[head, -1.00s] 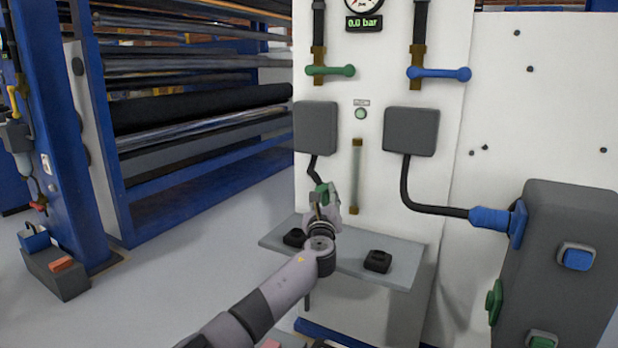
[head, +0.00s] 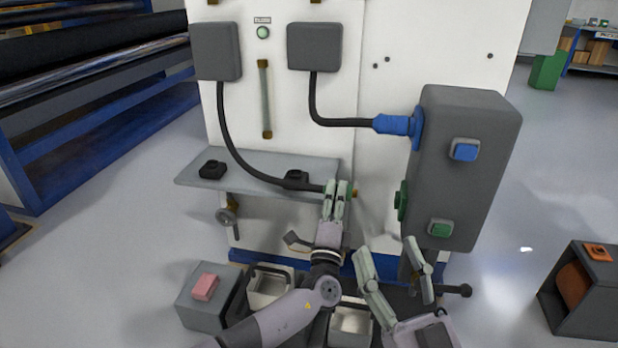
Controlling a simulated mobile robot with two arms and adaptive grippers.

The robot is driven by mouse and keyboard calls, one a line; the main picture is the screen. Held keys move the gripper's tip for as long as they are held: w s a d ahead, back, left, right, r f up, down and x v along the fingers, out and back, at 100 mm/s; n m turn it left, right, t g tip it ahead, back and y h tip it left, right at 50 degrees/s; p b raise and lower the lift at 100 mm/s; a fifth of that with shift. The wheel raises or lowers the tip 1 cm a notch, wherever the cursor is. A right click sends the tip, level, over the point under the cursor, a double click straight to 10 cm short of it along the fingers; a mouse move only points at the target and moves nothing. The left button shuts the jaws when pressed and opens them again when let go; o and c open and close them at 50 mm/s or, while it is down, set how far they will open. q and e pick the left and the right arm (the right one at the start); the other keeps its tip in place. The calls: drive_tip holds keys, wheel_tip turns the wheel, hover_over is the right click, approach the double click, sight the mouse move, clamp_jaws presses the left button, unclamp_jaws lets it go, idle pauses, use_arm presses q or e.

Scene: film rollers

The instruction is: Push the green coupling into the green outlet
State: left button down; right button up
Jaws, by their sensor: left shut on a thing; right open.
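The green coupling (head: 329,187), on a black hose from the left grey box, is held in my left gripper (head: 341,188). That gripper is shut on it, and its fingers hide most of it. A small brass-coloured bit shows just right of the fingers. The green outlet (head: 402,202) is on the left side of the dark grey box (head: 455,190). The coupling is a short gap left of the outlet and at about its height in the picture. My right gripper (head: 391,246) is open and empty, below the outlet and in front of the box.
The blue coupling (head: 392,124) sits in the blue outlet (head: 417,129) above the green one. A blue cap (head: 466,150) and a green cap (head: 441,229) are on the box front. A grey shelf (head: 220,183) with two black holders (head: 213,168) is at left.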

use_arm(q)
drive_tip(key=shift+s+d, duration=0.35)
drive_tip(key=shift+d, duration=0.2)
drive_tip(key=s+d, duration=0.1)
drive_tip(key=d, duration=0.6)
drive_tip(key=shift+s, duration=0.4)
drive_tip(key=shift+a, duration=0.1)
use_arm(e)
drive_tip(key=shift+s+r+t, duration=0.2)
drive_tip(key=shift+r+t, duration=0.05)
drive_tip(key=shift+t, duration=0.05)
use_arm(q)
drive_tip(key=shift+b, duration=0.45)
use_arm(e)
drive_tip(key=s+r+t, duration=0.1)
drive_tip(key=r, duration=0.1)
drive_tip(key=shift+s+d+r+t+y, duration=0.1)
drive_tip(key=shift+s+r+t+y, duration=0.2)
drive_tip(key=shift+s+r+t, duration=0.1)
drive_tip(key=shift+s, duration=0.2)
idle(0.4)
